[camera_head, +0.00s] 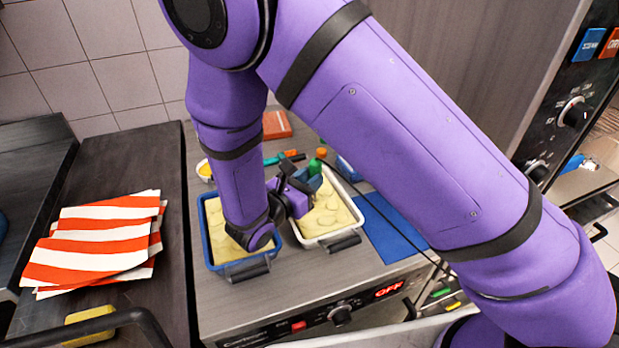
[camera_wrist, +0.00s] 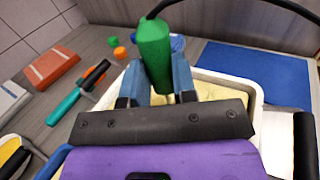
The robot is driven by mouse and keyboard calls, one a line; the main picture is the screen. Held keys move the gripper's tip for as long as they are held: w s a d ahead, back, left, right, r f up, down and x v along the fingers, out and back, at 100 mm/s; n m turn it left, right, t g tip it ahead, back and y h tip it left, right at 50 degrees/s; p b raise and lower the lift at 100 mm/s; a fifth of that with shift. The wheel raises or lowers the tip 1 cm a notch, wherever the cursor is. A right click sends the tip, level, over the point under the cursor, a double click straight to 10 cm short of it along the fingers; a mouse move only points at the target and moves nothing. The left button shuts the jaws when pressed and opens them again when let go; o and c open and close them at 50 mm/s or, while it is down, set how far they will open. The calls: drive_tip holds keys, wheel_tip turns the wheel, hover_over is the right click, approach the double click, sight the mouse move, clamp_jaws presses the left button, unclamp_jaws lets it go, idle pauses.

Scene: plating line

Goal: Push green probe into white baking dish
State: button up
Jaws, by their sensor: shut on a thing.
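The green probe (camera_wrist: 153,45) has a thick green handle with a black cable at its top. My gripper (camera_wrist: 158,85) is shut on this handle, one blue-grey finger on each side. In the head view my gripper (camera_head: 312,184) is over the white baking dish (camera_head: 357,222), which holds pale yellow food. The green probe (camera_head: 316,166) shows there only in part. The white dish rim also shows in the wrist view (camera_wrist: 240,84), behind the gripper. The probe's lower end is hidden by the gripper, so I cannot tell if it touches the food.
A blue dish (camera_head: 212,268) with similar food stands close at left. A blue mat (camera_head: 392,232) lies at right. A teal-handled tool (camera_wrist: 66,103), small orange and green items and a brick-red box (camera_head: 277,124) lie behind. Striped cloths (camera_head: 95,245) lie on the left counter.

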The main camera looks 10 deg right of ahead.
drive_tip(key=shift+f, duration=1.05)
idle(0.6)
idle(3.7)
drive_tip(key=o, duration=1)
drive_tip(key=v, duration=1)
drive_tip(key=shift+s+a, duration=0.25)
drive_tip(key=shift+s, duration=0.05)
